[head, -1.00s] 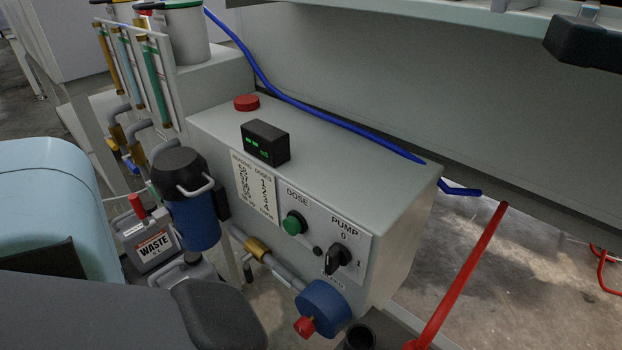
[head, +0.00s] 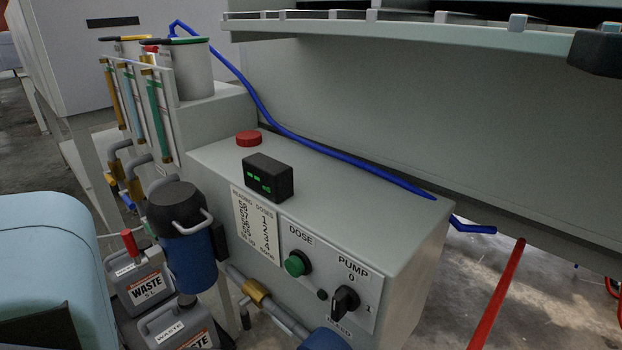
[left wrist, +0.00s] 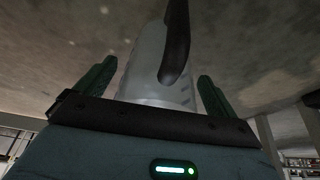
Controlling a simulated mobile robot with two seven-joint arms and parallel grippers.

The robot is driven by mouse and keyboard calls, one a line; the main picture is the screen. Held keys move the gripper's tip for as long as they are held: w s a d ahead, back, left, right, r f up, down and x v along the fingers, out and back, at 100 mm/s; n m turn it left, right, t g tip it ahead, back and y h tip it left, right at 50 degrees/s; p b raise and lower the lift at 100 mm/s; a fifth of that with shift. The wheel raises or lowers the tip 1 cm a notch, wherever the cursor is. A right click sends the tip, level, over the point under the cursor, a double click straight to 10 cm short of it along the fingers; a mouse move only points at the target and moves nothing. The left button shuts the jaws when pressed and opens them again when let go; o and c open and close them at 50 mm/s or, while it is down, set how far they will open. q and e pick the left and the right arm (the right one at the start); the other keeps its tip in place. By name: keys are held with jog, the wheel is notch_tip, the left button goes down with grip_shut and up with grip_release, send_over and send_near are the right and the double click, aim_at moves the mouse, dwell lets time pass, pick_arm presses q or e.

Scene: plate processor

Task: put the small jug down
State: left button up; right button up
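In the left wrist view a small jug (left wrist: 150,78), pale and translucent with a dark handle (left wrist: 177,45), stands between the two green fingers of my left gripper (left wrist: 157,72). The fingers lie close along both its sides, and the gripper appears shut on it. Neither the jug nor my left gripper shows in the head view. My right gripper is in neither view.
A grey dosing box (head: 400,230) has a green button, a pump knob and a small black display (head: 268,178) on top. A blue hose (head: 330,153) crosses its top. Waste cans (head: 147,285) stand at lower left. A red pipe (head: 497,295) stands at right.

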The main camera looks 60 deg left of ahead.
pick_arm(q)
jog(key=shift+r, duration=0.15)
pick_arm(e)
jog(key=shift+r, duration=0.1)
pick_arm(q)
jog(key=shift+r+p, duration=0.25)
jog(key=shift+p, duration=0.05)
jog(key=p+v, duration=0.6)
jog(key=v, duration=0.5)
jog(key=shift+s, duration=0.1)
jog(key=shift+s+r+p, duration=0.15)
jog(key=shift+r+p, duration=0.1)
jog(key=shift+p, duration=0.1)
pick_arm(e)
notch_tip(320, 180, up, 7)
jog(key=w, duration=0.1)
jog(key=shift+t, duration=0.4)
pick_arm(q)
jog(key=shift+d, duration=0.1)
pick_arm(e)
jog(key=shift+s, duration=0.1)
